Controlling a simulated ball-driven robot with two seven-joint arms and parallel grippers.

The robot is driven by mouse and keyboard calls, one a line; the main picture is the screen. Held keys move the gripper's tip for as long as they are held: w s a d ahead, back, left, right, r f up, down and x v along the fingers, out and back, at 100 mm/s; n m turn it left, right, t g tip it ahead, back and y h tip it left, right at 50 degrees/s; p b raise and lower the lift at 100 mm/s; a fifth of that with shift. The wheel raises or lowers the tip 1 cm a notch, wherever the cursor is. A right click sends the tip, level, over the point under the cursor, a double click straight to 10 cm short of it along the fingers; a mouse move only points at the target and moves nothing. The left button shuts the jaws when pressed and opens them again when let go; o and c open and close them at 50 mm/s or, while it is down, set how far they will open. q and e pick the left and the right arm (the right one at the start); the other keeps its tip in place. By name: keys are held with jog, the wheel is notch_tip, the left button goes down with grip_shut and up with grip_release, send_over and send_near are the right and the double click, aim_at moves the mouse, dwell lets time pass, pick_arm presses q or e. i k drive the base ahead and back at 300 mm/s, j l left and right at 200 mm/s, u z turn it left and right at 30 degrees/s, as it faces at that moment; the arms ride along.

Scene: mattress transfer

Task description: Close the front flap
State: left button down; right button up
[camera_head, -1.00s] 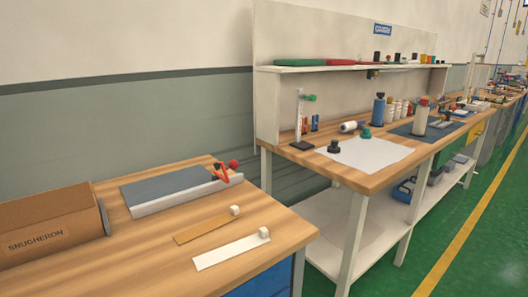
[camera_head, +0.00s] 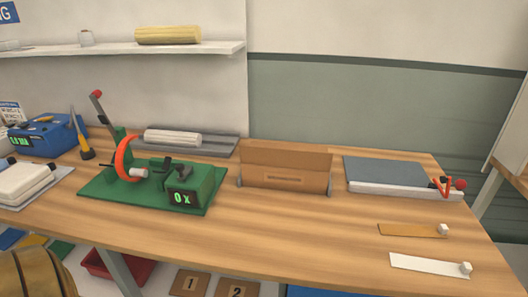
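A brown cardboard box (camera_head: 283,180) stands on the wooden workbench (camera_head: 300,237), between small grey brackets at its two ends. A long panel stands up along its back edge and looks like a raised flap (camera_head: 290,154). The front face carries a small dark label too small to read here. I cannot clearly make out a separate front flap or its position, and the inside of the box is hidden. Neither of my grippers is in view.
A green winding fixture (camera_head: 150,190) with an orange ring stands left of the box. A grey board with a red-knobbed clamp (camera_head: 395,175) lies to the right, with a tan strip (camera_head: 408,230) and a white strip (camera_head: 425,264) nearer. Bench in front of the box is clear.

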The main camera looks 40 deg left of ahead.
aim_at(289, 158)
jog(key=j+u, duration=0.1)
jog(key=u, duration=0.4)
jog(key=j+u, duration=0.1)
jog(key=u, duration=0.35)
jog(key=k+j+z, duration=0.15)
